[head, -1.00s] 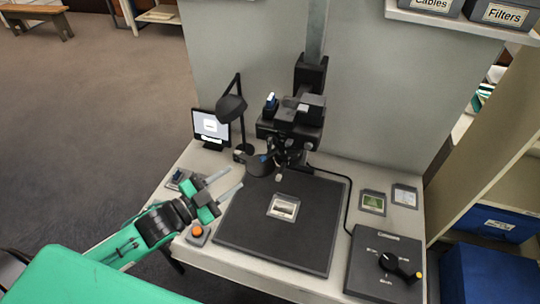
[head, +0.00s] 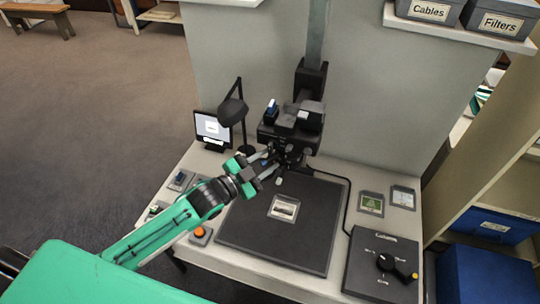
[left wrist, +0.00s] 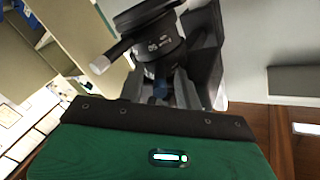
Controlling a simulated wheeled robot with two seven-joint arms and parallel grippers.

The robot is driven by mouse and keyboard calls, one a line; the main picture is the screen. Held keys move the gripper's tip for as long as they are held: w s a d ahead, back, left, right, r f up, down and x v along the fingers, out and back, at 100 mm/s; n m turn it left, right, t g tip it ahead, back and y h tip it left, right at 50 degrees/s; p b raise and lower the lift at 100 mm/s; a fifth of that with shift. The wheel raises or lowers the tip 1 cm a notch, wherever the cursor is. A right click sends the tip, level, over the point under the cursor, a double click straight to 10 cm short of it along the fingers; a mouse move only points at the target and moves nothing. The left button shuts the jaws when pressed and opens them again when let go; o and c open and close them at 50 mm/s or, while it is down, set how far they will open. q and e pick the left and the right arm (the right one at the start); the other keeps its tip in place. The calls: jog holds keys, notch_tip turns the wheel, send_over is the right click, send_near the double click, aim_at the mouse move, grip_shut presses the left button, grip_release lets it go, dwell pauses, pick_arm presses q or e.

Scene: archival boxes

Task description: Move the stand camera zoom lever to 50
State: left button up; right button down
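The stand camera (head: 290,128) is a black body on a grey column, with its lens underneath. In the left wrist view, the dark lens barrel (left wrist: 152,42) carries small white markings, too small to read surely. I cannot tell which is the zoom lever. Contact is unclear. My right gripper is out of view.
A black desk lamp (head: 233,110) and a small screen (head: 212,130) stand left of the camera. A dark base board (head: 285,235) with a small picture (head: 284,207) lies below. Boxes (head: 430,10) sit on a shelf above.

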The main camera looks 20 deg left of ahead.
pick_arm(q)
jog(key=shift+x, duration=0.9)
grip_shut()
